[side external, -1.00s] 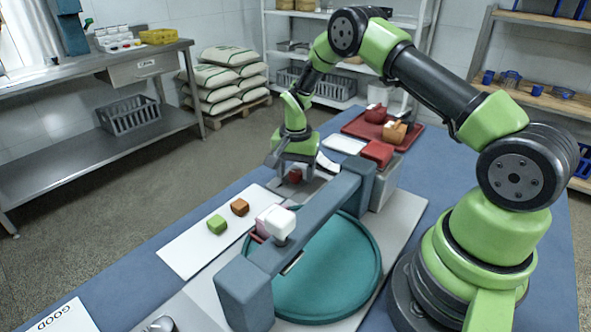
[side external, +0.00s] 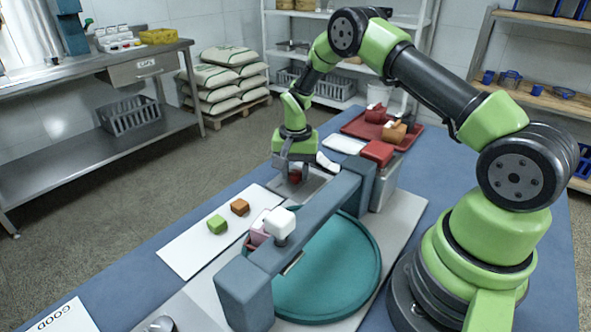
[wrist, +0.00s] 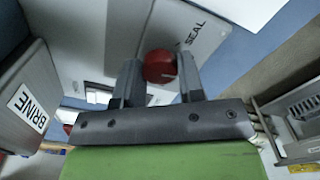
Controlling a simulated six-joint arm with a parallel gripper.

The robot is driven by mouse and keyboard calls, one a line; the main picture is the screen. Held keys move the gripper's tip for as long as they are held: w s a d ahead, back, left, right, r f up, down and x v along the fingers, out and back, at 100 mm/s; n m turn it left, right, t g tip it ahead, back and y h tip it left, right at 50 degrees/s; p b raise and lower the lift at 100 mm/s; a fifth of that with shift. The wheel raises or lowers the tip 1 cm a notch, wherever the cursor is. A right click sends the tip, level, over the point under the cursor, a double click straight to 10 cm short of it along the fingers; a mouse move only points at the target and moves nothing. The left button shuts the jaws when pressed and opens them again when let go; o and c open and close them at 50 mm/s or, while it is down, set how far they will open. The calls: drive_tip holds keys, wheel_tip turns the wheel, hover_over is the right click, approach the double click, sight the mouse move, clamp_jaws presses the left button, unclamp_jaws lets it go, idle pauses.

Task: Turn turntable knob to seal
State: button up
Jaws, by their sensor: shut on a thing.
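The red knob (wrist: 159,66) sits on a grey plate, with the word SEAL (wrist: 194,30) printed beside it. In the side view the knob (side external: 295,176) shows low between the fingers of my gripper (side external: 294,174). In the wrist view my gripper (wrist: 160,80) has a finger on each side of the knob and is shut on it. The knob's pointer direction is hard to tell. The teal round turntable (side external: 345,285) lies under a blue-grey bridge (side external: 310,225) nearer the camera.
A white board (side external: 195,250) carries a green cube (side external: 217,224) and a brown cube (side external: 239,207). A red tray (side external: 355,124) lies behind. A box marked BRINE (wrist: 27,108) stands left in the wrist view.

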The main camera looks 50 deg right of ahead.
sight(296, 173)
drive_tip(key=n, duration=1)
drive_tip(key=shift+n, duration=0.3)
idle(0.4)
drive_tip(key=o, duration=0.9)
drive_tip(key=shift+r, duration=0.1)
wheel_tip(296, 173, up, 10)
drive_tip(key=shift+f, duration=0.1)
